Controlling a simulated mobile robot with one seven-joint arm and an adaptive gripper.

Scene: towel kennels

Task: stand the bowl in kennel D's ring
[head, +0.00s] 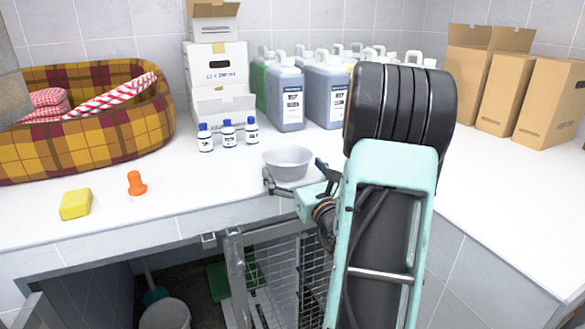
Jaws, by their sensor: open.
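A grey bowl (287,160) sits upright on the white counter near its front edge, in the middle of the head view. My gripper (296,175) is open at the bowl's near side, with one finger by its lower left and the other by its right. I cannot tell whether the fingers touch the bowl. Below the counter stands a wire-mesh kennel door (236,280), swung outward. No kennel letter and no ring can be made out. My arm hides part of the area to the right.
Three small white bottles (228,134) stand behind the bowl, with large jugs (286,98) further back. An orange cone-like piece (137,184) and a yellow block (76,204) lie left. A plaid pet bed (90,148) fills the back left. Cardboard boxes (505,95) stand right.

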